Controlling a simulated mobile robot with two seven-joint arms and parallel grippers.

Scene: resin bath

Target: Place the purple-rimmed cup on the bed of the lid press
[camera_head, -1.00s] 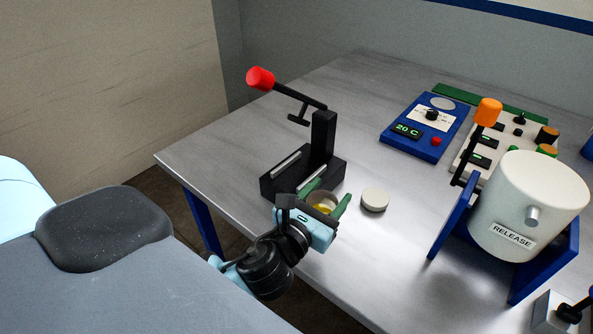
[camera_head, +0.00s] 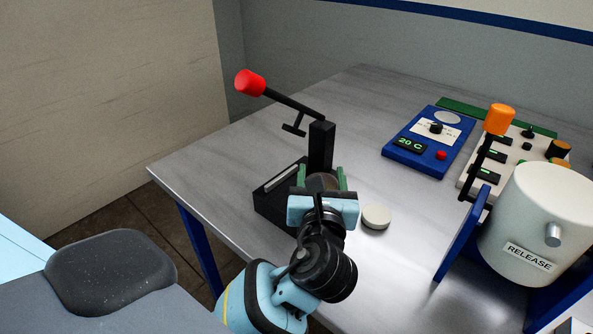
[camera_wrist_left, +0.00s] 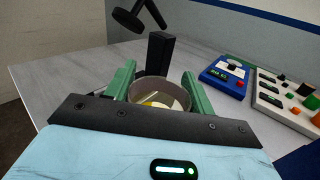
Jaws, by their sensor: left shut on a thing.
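The lid press (camera_head: 268,192) is black, with an upright post, a raised red-knobbed lever (camera_head: 250,83) and a low bed with a light rail. My left gripper (camera_head: 322,177) is shut on the cup (camera_head: 321,183), its green fingers on either side of it. The cup is in front of the post, at the bed's right part; I cannot tell whether it touches the bed. In the left wrist view the cup (camera_wrist_left: 161,91) is upright and open, with yellow inside, and the post (camera_wrist_left: 159,54) stands just behind it. The rim's purple is not clear. My gripper hides the bed's near right part.
A pale round disc (camera_head: 376,216) lies on the grey table (camera_head: 390,260) just right of the gripper. A blue 20 C unit (camera_head: 428,142), a control panel (camera_head: 509,157) and a white RELEASE drum (camera_head: 535,225) stand further right. The table left of the press is clear.

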